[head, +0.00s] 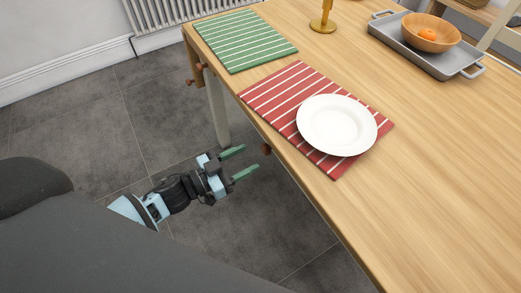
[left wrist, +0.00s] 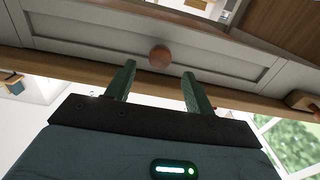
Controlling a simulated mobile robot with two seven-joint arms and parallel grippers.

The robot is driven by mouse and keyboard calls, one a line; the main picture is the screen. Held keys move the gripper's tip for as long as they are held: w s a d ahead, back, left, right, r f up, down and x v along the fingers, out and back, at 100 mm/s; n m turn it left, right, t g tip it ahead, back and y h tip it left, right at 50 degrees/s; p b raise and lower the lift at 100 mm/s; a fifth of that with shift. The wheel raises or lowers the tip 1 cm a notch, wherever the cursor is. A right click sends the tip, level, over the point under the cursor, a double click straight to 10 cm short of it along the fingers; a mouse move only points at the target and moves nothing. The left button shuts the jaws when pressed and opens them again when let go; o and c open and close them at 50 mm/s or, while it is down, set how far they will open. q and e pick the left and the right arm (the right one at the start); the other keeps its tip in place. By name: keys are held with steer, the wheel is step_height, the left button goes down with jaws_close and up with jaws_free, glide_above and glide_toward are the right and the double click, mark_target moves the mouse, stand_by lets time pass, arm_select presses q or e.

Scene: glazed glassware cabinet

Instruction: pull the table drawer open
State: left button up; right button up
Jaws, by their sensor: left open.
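The wooden table (head: 430,130) fills the right of the head view. A round wooden drawer knob (head: 266,149) sticks out below its near edge, and no drawer shows beyond that edge. In the left wrist view the pale grey drawer front (left wrist: 85,35) runs across the top, with the round brown knob (left wrist: 159,56) at its middle. My left gripper (head: 248,159) is open, with green fingers pointing at the knob. In the left wrist view the left gripper's fingertips (left wrist: 157,70) lie either side of the knob's line. I cannot tell whether they reach around it. My right gripper is out of view.
On the table lie a green striped mat (head: 245,40) and a red striped mat (head: 275,95) with a white plate (head: 336,124). A grey tray (head: 400,48) holds a wooden bowl (head: 430,38). A table leg (head: 217,110) stands beyond my gripper. The dark tiled floor (head: 90,150) is clear.

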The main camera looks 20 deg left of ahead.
mark_target(263, 151)
arm_select(q)
steer(key=shift+x, duration=2.7)
steer(key=shift+c, duration=0.3)
jaws_close()
